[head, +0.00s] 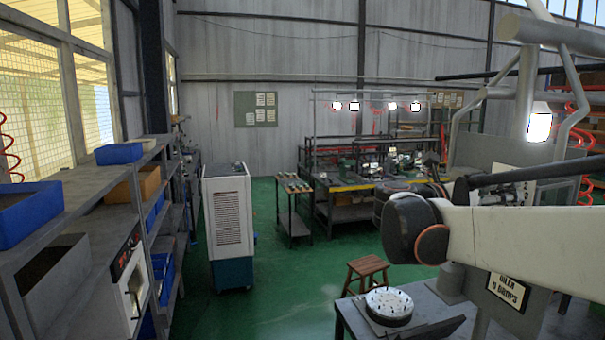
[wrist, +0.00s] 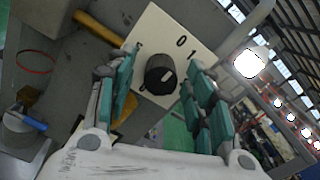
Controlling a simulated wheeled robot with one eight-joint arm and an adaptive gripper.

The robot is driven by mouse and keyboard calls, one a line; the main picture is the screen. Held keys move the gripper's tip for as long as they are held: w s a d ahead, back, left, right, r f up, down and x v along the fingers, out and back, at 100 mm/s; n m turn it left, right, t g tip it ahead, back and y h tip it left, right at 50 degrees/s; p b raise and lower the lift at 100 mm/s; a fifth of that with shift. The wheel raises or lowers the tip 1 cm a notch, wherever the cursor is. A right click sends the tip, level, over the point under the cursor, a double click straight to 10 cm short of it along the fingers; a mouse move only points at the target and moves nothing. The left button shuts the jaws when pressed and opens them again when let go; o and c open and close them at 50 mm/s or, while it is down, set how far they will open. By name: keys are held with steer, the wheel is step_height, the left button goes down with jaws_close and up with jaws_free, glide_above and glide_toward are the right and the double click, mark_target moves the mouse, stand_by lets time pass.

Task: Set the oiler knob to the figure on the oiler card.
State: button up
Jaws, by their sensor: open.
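In the wrist view a round black knob (wrist: 160,75) sits on a white dial plate (wrist: 155,30). A 0 and a 1 show on the plate; other marks are partly covered by my fingers. A pale mark shows on the knob, but its setting is unclear. My gripper (wrist: 160,62) is open, one teal-padded finger on each side of the knob; contact cannot be told.
A round white dotted disc (head: 389,305) lies on the bench below my arm. A wooden stool (head: 366,272) stands behind it. In the wrist view a yellow bar (wrist: 98,28), a red ring (wrist: 36,62) and a blue-handled item (wrist: 30,121) lie left of the plate.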

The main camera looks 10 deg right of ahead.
steer(key=shift+d, duration=0.45)
steer(key=c, duration=1.1)
